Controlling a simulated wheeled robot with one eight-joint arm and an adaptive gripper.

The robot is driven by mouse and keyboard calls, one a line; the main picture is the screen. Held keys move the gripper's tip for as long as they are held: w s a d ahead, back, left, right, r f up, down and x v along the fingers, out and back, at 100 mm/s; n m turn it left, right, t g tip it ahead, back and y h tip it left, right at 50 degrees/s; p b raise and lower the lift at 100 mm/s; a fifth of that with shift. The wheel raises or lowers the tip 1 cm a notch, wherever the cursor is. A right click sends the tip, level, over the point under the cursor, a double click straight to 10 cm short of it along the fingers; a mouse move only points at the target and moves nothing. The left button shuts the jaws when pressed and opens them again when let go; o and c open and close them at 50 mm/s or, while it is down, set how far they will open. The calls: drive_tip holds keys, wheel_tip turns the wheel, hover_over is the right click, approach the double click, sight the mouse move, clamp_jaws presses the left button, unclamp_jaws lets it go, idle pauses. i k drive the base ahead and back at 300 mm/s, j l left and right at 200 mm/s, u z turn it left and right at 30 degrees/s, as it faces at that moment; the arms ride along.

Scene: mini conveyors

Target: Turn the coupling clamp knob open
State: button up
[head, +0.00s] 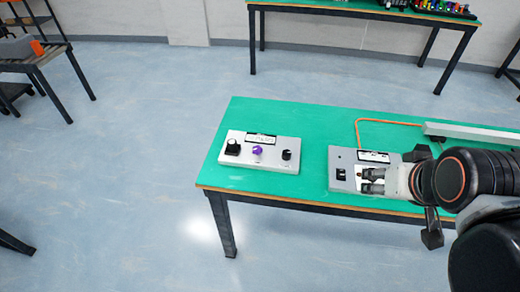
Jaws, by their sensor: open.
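A white control box (233,157) sits on the left part of the green table. On its top are a black knob (232,147) at the left, a purple knob (257,150) in the middle and a smaller black knob (287,155) at the right. I cannot read the labels, so I cannot tell which knob is the coupling clamp knob. My gripper (370,181) is open above a second, grey box (340,178) to the right. It hides part of that box's top, and I cannot tell whether it touches it.
The green table (310,118) is clear between and behind the boxes. An orange cable (385,121) and a long pale bar (470,131) lie at the back right. Another green table (350,8) with objects stands behind, and open floor (130,170) lies to the left.

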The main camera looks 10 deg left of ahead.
sight(258, 151)
drive_tip(key=i+l+u, duration=0.1)
drive_tip(key=u, duration=0.3)
drive_tip(key=l+u, duration=0.35)
drive_tip(key=i+l+u, duration=0.1)
drive_tip(key=u, duration=0.3)
